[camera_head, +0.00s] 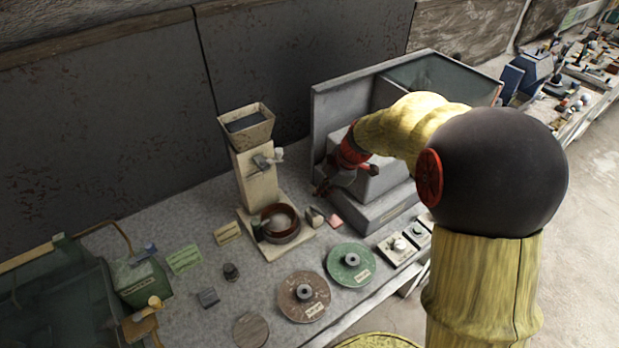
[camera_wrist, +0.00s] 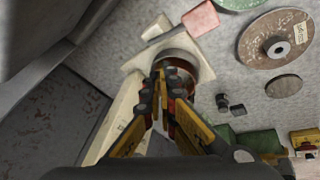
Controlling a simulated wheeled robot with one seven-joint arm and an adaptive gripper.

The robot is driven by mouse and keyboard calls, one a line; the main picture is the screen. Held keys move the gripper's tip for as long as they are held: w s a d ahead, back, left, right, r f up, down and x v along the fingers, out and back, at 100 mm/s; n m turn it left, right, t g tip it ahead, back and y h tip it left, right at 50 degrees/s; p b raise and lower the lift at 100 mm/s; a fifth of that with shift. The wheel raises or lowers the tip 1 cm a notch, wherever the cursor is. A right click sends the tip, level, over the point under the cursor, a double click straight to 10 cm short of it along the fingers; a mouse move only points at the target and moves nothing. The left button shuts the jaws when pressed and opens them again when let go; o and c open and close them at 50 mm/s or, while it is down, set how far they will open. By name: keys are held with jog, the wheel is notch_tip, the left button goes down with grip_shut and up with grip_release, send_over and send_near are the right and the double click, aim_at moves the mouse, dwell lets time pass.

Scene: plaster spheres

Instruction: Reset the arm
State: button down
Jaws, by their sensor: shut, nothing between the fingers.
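My gripper (camera_head: 326,187) is at the end of my yellow arm, above the bench, in front of the grey box-like machine (camera_head: 388,205). In the wrist view my gripper (camera_wrist: 159,68) has its dark and yellow fingers brought together at the tips, with nothing between them. Behind the fingertips in that view lies a round brown-rimmed bowl (camera_wrist: 185,62) on a pale base; the fingers partly hide it. In the head view the same bowl (camera_head: 296,229) stands at the foot of a cream column, left of my gripper and apart from it.
A cream column with a hopper (camera_head: 247,125) rises left of my gripper. A brown disc (camera_head: 303,310) and a green disc (camera_head: 350,275) lie near the bench's front edge. A pink block (camera_head: 333,218) lies below my gripper. A green-sided tank (camera_head: 60,290) stands at the left.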

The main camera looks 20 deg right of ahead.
jog(key=s+a+r+m+h+b, duration=0.1)
jog(key=s+a+r+m, duration=0.2)
jog(key=s, duration=0.5)
jog(key=s+a+r+m+t+b, duration=0.1)
jog(key=s+a+r+m, duration=0.2)
jog(key=s+r+m, duration=0.2)
jog(key=s+a+r+m+h+b, duration=0.1)
jog(key=s+a+r+m, duration=0.3)
jog(key=s, duration=0.7)
jog(key=shift+s+r+m+t+h, duration=0.35)
jog(key=shift+r+m, duration=0.25)
jog(key=shift+r, duration=0.3)
